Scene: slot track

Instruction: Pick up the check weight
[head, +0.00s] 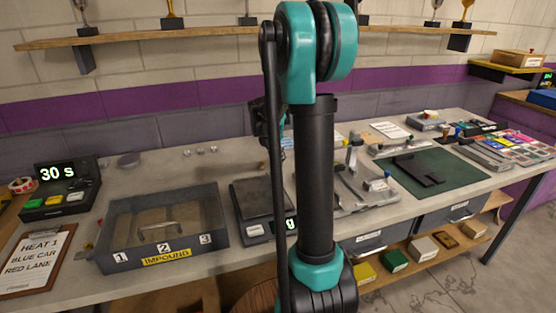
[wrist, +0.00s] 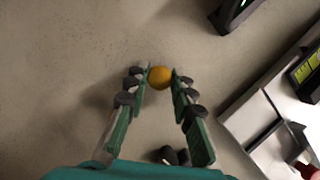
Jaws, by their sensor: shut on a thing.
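The check weight (wrist: 159,77) shows in the wrist view as a small round, brass-yellow top between my fingertips. My gripper (wrist: 160,80) is shut on it, with one green finger on each side. The grey worktop lies below; I cannot tell whether the weight touches it.
A digital scale (head: 262,190) stands on the bench left of my arm, beside the lidded impound box (head: 120,262). A timer (head: 60,200) reads 30 s. Small metal pieces (head: 200,151) lie behind the box. A green mat (head: 455,178) lies to the right.

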